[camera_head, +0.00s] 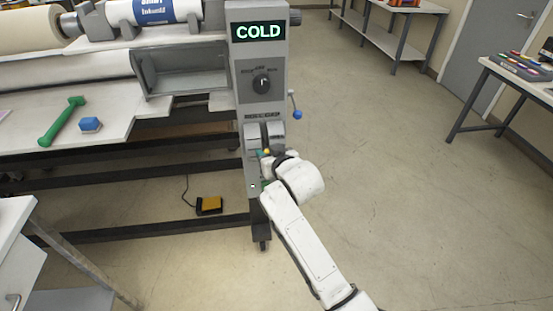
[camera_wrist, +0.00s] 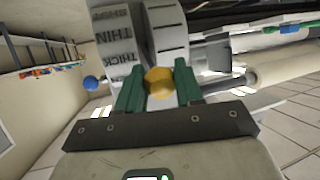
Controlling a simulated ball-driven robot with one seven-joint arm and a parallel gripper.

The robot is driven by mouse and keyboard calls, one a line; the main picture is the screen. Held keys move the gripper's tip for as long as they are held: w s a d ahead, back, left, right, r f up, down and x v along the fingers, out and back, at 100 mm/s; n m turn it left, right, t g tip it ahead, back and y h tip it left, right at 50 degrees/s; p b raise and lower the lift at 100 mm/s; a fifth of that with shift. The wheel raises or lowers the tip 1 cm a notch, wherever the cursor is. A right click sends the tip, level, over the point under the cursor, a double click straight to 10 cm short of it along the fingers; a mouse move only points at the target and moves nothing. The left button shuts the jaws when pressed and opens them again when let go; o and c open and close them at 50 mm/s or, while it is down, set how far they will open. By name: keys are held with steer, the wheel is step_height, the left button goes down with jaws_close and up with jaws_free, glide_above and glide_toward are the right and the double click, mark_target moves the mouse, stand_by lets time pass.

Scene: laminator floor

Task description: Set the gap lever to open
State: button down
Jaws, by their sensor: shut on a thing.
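The gap lever's yellow ball knob (camera_wrist: 159,82) sits between the two green fingers of my gripper (camera_wrist: 158,88) in the wrist view. The gripper is shut on it. Behind it is a grey curved scale (camera_wrist: 116,45) with the words THIN and THICK; another word at its top edge is cut off and hard to read. A slotted drum (camera_wrist: 166,30) stands beside the scale. In the body camera view, my gripper (camera_head: 268,153) is at the lower part of the laminator's end panel (camera_head: 262,97). There my wrist hides most of the lever, so its setting cannot be read.
Above are a COLD display (camera_head: 259,31) and a black dial (camera_head: 262,84). A blue-ball handle (camera_head: 297,114) sticks out at the panel's right. A green tool (camera_head: 62,121) and blue block (camera_head: 90,124) lie on the table. A yellow pedal (camera_head: 209,205) is on the floor.

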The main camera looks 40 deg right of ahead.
steer(key=shift+w+d+r+p, duration=0.25)
steer(key=shift+w+r, duration=0.1)
steer(key=shift+r, duration=0.4)
steer(key=shift+w+d+r+p, duration=0.25)
steer(key=shift+w+r, duration=0.1)
steer(key=shift+r, duration=0.45)
steer(key=shift+w+d+r+p, duration=0.25)
steer(key=shift+w+r, duration=0.1)
steer(key=shift+r, duration=0.4)
steer(key=c, duration=1.1)
jaws_free()
steer(key=o, duration=0.3)
steer(key=shift+f, duration=0.1)
steer(key=shift+s, duration=0.1)
steer(key=shift+s+a, duration=0.15)
steer(key=shift+s, duration=0.15)
steer(key=b+v, duration=0.1)
steer(key=v, duration=0.9)
